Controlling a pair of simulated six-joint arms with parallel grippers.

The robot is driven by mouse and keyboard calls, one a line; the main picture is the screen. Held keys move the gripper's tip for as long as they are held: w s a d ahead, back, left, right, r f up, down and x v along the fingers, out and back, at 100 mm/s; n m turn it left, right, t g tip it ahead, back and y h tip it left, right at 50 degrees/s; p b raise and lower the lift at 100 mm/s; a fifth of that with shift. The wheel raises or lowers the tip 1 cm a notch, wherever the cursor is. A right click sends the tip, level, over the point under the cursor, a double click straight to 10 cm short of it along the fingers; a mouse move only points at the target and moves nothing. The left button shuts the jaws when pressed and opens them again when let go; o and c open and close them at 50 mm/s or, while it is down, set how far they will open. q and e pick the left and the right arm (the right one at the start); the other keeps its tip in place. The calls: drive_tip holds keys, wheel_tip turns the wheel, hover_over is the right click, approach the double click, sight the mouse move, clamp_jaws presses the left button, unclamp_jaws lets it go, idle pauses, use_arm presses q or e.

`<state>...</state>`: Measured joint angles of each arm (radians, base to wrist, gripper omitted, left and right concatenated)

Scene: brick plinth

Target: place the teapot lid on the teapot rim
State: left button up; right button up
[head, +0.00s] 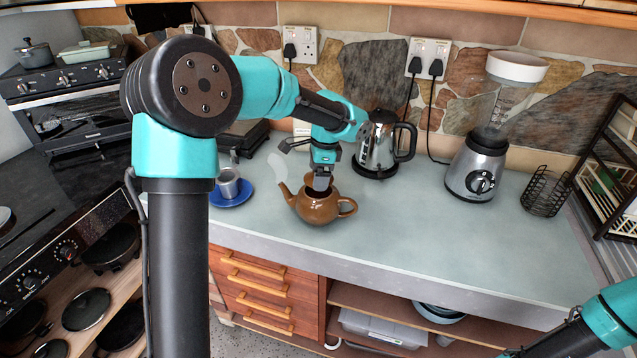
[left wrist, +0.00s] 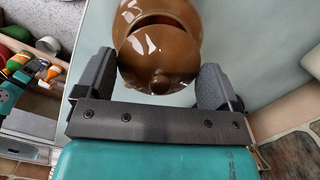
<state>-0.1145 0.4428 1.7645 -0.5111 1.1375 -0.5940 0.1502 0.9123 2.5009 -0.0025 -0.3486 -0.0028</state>
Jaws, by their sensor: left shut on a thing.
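The brown glazed teapot (head: 318,208) stands upright on the counter, spout to the left and handle to the right. My left gripper (head: 322,182) points down just above its mouth. In the left wrist view the brown round lid (left wrist: 155,62), with a small knob, sits between the two fingers of my left gripper (left wrist: 152,88), which is shut on it. The lid looks tilted and overlaps the teapot (left wrist: 168,10), whose dark opening shows past its edge. I cannot tell whether lid and rim touch. My right gripper is out of view; only part of my right arm shows.
A blue saucer with a metal cup (head: 229,186) is left of the teapot. A steel kettle (head: 380,145) stands close behind it. A blender (head: 478,165) and a wire basket (head: 545,190) stand at the right. The counter (head: 430,220) right of the teapot is clear.

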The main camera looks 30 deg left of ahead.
use_arm(q)
drive_tip(key=shift+f, duration=1.7)
drive_tip(key=shift+f, duration=0.4)
drive_tip(key=o, duration=0.7)
drive_tip(key=shift+f, duration=0.1)
drive_tip(key=r, duration=0.4)
drive_tip(key=d+r, duration=0.1)
drive_tip(key=r, duration=0.3)
drive_tip(key=w+r, duration=0.1)
drive_tip(key=r, duration=0.4)
drive_tip(key=shift+d, duration=0.25)
